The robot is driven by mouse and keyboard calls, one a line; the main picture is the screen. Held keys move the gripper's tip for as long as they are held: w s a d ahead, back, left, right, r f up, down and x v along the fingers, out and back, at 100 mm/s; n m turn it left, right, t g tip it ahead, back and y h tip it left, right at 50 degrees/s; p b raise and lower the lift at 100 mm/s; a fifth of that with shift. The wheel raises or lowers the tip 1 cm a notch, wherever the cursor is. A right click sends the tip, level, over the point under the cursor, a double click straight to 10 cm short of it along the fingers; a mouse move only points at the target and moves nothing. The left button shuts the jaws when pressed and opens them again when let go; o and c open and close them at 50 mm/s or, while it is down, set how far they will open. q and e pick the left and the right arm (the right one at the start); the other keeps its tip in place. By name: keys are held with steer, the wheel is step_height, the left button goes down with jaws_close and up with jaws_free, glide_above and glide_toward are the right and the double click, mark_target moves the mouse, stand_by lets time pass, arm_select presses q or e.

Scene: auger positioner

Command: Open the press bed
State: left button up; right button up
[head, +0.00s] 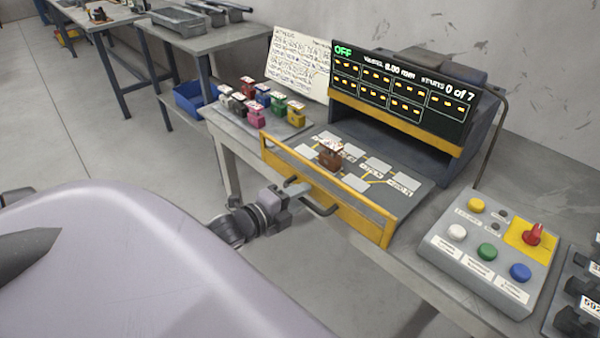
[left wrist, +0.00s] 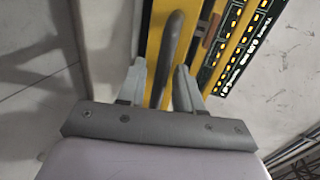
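The press bed (head: 402,202) is a grey plate with pale pads and a yellow front rail (head: 350,204), lying in front of the dark press housing. A brown block with a white label (head: 330,154) stands on it. A dark bar handle (head: 322,211) sticks out from the rail; it also shows in the left wrist view (left wrist: 172,45). My left gripper (head: 290,195) is at the handle's left part. In the left wrist view its fingers (left wrist: 160,85) are apart, with the handle bar between them and a visible gap. Contact cannot be told. My right gripper is out of view.
A display (head: 400,88) reading OFF tops the press. A control box (head: 490,255) with coloured buttons and a red knob stands at right. Several coloured labelled blocks (head: 262,105) sit on a tray at left. Open floor lies left of the bench.

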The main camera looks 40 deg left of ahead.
arm_select(q)
steer(key=v, duration=0.6)
steer(key=shift+s, duration=0.3)
stand_by(0.4)
steer(key=s+d+f+n+g+p, duration=0.1)
steer(key=s+d+f+n+g, duration=0.1)
steer(key=s+d+f+n, duration=0.2)
steer(key=s+d+f+n+g+h, duration=0.1)
steer(key=s+d+f+n+g, duration=0.2)
steer(key=s+d+f+n, duration=0.2)
steer(key=d+f+n, duration=0.3)
steer(key=d+n, duration=0.4)
steer(key=shift+s+d+f+n+p, duration=0.2)
steer(key=shift+n+p, duration=0.1)
steer(key=shift+p, duration=0.1)
